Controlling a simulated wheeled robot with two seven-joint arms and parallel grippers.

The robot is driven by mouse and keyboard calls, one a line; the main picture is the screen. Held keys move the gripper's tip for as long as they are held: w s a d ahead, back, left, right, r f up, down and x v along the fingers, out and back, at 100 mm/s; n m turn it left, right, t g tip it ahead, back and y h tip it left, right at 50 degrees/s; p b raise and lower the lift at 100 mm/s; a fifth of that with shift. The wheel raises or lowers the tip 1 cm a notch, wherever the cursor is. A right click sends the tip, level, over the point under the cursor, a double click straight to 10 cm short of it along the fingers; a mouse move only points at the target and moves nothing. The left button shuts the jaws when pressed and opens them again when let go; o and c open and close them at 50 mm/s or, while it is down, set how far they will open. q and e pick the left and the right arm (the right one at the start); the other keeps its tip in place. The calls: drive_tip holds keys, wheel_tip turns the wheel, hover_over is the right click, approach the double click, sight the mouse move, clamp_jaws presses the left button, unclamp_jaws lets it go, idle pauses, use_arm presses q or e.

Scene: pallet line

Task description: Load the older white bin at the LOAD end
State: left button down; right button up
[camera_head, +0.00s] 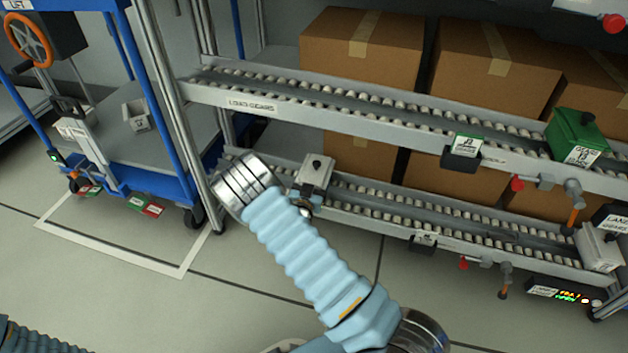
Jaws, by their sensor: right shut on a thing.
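A small white bin (316,171) with a black knob on top is at the left end of the lower roller lane (400,208). My right gripper (304,200) is shut on it, with its fingers partly hidden behind my wrist and the bin. I cannot tell whether the bin rests on the rollers. Another white bin (600,249) stands at the right end of the lower lane. A small light bin (137,115) sits on the blue cart (178,143). Bin dates are too small to read. My left gripper is out of view.
The upper roller lane (350,110) carries a green bin (577,138) at its right end. Brown cartons (362,50) stand behind the lanes. The cart's blue posts and a metal upright stand left of the lanes. The floor in front is clear, with a white outline under the cart.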

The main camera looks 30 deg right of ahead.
drive_tip(key=shift+f+b, duration=0.25)
drive_tip(key=shift+b, duration=0.15)
idle(0.3)
drive_tip(key=o, duration=1.6)
drive_tip(key=p+v, duration=0.1)
drive_tip(key=v, duration=1.3)
drive_tip(key=shift+p, duration=0.3)
drive_tip(key=shift+d, duration=0.1)
idle(1.4)
